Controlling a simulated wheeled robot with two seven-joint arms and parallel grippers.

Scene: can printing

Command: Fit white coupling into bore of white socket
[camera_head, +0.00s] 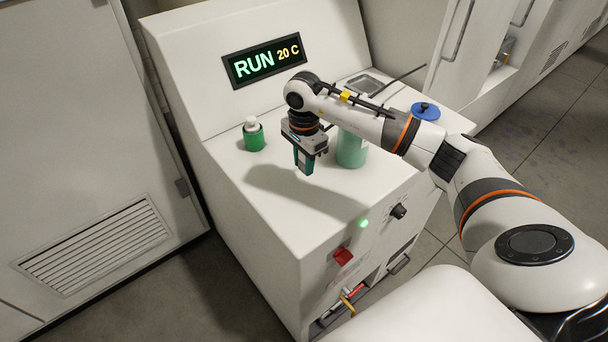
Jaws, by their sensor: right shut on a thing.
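My right gripper (304,163) points down above the white machine top (285,205), between a small green container and a larger pale green container. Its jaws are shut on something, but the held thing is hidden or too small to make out. I cannot pick out the white coupling for certain. The small green container (254,138) has a white piece (251,123) on top; I cannot tell whether this is the white socket. No bore is visible. My left gripper is out of view.
The pale green container (352,150) stands just right of the gripper, partly behind my arm. A blue round lid (426,111) lies farther right. A display (264,61) reads RUN 20 C. A red switch (343,256) and black knob (398,211) are on the front. The near machine top is clear.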

